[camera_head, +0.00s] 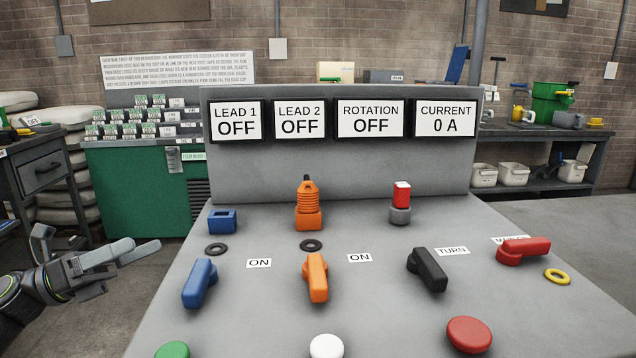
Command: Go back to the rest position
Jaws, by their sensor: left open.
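My left gripper (138,248) is at the left, off the left edge of the grey console (245,320). It is open and empty, pointing right, and touches no control. My right gripper is not in view. On the console stand a blue handle (200,284), an orange handle (316,278), a black handle (427,270) and a red handle (522,250). Behind them are a blue square socket (222,221), an orange ribbed plug (308,205) and a red-and-white block on a grey base (401,202). The displays (370,119) read LEAD 1 OFF, LEAD 2 OFF, ROTATION OFF and CURRENT 0 A.
Green (172,350), white (326,346) and red (469,335) buttons line the console's front. Black rings and a yellow ring (557,276) lie on it. A dark drawer table (40,172) stands at left, a green cabinet (140,190) behind. Open floor (570,215) shows at right.

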